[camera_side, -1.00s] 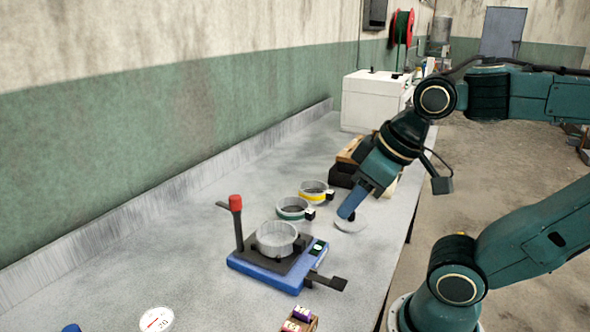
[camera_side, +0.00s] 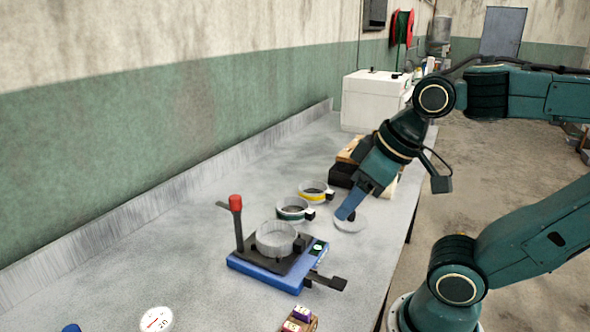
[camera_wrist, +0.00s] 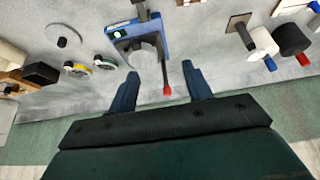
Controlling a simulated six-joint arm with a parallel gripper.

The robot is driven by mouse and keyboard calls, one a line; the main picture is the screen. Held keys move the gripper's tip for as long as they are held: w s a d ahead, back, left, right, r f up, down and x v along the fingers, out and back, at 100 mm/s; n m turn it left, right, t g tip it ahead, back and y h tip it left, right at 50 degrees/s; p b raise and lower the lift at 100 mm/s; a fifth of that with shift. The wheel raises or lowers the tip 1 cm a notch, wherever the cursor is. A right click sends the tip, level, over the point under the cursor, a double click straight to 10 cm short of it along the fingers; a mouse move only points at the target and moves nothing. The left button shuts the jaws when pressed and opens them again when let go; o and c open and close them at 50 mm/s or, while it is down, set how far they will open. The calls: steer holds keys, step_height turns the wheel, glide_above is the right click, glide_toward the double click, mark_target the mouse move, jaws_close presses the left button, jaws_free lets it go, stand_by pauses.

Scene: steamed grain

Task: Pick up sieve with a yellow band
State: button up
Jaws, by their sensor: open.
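The sieve with a yellow band (camera_side: 312,192) is a round ring with a dark and white tab, lying on the grey bench. In the wrist view it (camera_wrist: 76,68) is left of my fingers. A sieve with a green band (camera_side: 290,209) lies just in front of it, and right of it in the wrist view (camera_wrist: 104,62). My gripper (camera_side: 345,212) is over the bench, right of both sieves and apart from them in the side view. In the wrist view its two fingers (camera_wrist: 157,80) stand wide apart with nothing held between them.
A blue device (camera_side: 262,278) holds a plain ring (camera_side: 277,238) beside a red-tipped lever (camera_side: 236,204). A pale disc (camera_side: 351,221) lies near my gripper. Dark and wooden blocks (camera_side: 345,173) and a white box (camera_side: 370,102) stand farther back. Small blocks (camera_side: 299,318) sit in front.

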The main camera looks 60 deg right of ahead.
steer(key=w+d+r+n+g, duration=0.25)
steer(key=w+d+n, duration=0.3)
steer(key=w, duration=0.35)
steer(key=n+g, duration=0.3)
steer(key=n, duration=0.9)
glide_above(330, 192)
steer(key=shift+d+f, duration=0.15)
steer(key=shift+f, duration=10.4)
steer(key=shift+f, duration=0.1)
steer(key=shift+w+f, duration=0.1)
steer(key=shift+f, duration=2.4)
